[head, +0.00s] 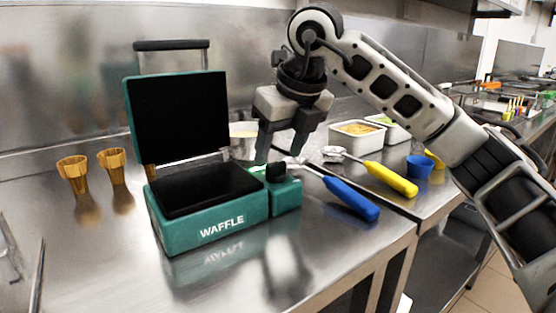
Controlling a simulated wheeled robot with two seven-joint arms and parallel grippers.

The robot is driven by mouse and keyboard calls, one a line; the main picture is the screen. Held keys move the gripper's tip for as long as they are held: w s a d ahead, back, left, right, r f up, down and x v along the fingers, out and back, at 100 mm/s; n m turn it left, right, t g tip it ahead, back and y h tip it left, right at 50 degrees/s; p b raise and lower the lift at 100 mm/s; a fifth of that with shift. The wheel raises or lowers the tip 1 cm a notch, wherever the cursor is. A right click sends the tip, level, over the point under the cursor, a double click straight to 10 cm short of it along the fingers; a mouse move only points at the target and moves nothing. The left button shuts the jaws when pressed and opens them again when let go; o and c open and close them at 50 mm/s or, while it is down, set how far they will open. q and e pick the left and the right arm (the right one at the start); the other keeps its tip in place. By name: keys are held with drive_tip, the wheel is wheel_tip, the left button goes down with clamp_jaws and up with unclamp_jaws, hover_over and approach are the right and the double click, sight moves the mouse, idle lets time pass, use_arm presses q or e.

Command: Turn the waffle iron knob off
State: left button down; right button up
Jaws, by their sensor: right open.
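The teal waffle iron (207,221) stands on the steel counter with its lid (178,114) raised and its black cooking plate showing. The knob (276,171) is a small black piece on top of the teal side box (286,195) at the iron's right. My right gripper (280,157) points down just above the knob, with one finger on each side. It is open and holds nothing. I cannot tell whether the fingers touch the knob. My left gripper does not show.
A blue-handled scoop (350,199) and a yellow-handled scoop (390,179) lie right of the iron. Two waffle cones (73,174) stand at the left. The front counter is clear.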

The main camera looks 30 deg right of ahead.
sight(276, 170)
drive_tip(key=shift+x, duration=1.1)
drive_tip(key=c, duration=1)
